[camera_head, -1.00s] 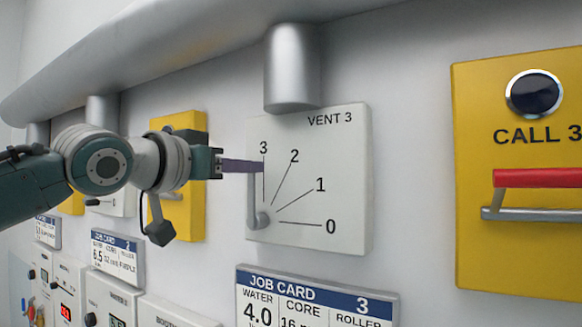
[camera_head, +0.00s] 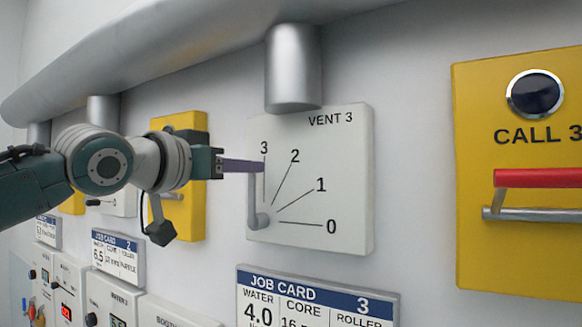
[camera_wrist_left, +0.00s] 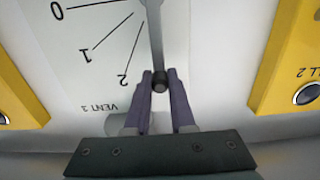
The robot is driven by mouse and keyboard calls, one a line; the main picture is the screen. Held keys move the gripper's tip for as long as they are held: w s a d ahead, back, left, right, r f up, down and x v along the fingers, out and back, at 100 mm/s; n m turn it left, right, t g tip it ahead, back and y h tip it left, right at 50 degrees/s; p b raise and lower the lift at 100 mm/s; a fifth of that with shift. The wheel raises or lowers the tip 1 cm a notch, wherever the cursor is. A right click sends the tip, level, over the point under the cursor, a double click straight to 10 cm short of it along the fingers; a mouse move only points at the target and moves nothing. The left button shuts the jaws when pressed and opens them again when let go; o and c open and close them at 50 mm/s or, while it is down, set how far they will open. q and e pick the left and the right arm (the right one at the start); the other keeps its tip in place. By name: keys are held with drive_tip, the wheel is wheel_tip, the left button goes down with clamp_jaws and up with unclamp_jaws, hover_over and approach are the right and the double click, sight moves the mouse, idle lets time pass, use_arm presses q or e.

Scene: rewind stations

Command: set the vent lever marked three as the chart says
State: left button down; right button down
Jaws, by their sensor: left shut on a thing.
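The VENT 3 plate (camera_head: 345,170) is on the wall, with marks 0 to 3. Its grey lever (camera_head: 254,205) points up, near the line to 3. My left gripper (camera_head: 260,166) has its purple fingers at the lever's upper end. In the left wrist view the lever (camera_wrist_left: 155,45) runs down to a dark round knob (camera_wrist_left: 159,83), and the fingers of my left gripper (camera_wrist_left: 160,80) are shut on that end. The 3 mark is hidden in the wrist view. My right gripper is not in view.
Job card 3 (camera_head: 317,300) is below the plate, cut off by the frame, showing water 4.0. A yellow CALL 3 panel (camera_head: 540,240) with a red-topped handle (camera_head: 540,178) is at the right. A grey duct (camera_head: 180,30) runs above. Wall between plate and CALL 3 panel is clear.

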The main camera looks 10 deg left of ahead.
use_arm(q)
drive_tip(key=shift+d, duration=0.1)
drive_tip(key=d+m, duration=0.2)
drive_tip(key=m, duration=0.1)
drive_tip(key=s+d+m, duration=0.1)
drive_tip(key=shift+f, duration=0.35)
drive_tip(key=m, duration=0.1)
drive_tip(key=d+f+m+b, duration=0.1)
drive_tip(key=m, duration=0.1)
drive_tip(key=shift+s+d, duration=0.3)
drive_tip(key=shift+s, duration=0.05)
drive_tip(key=shift+s+d+f+m, duration=0.2)
drive_tip(key=shift+d+f+m, duration=0.3)
drive_tip(key=shift+m, duration=0.4)
drive_tip(key=shift+s+d+f+m+b, duration=0.15)
drive_tip(key=shift+d+f+m+b, duration=0.3)
drive_tip(key=shift+m, duration=0.55)
drive_tip(key=f+m, duration=0.1)
drive_tip(key=d+f+m, duration=0.1)
drive_tip(key=shift+s+m, duration=0.2)
drive_tip(key=shift+m, duration=0.1)
drive_tip(key=shift+s+d+f+m+b, duration=0.1)
drive_tip(key=shift+d+f+m+b, duration=0.1)
drive_tip(key=shift+f+m+b, duration=0.6)
drive_tip(key=shift+d+f+m, duration=0.1)
drive_tip(key=shift+f+m, duration=0.8)
drive_tip(key=shift+m, duration=0.6)
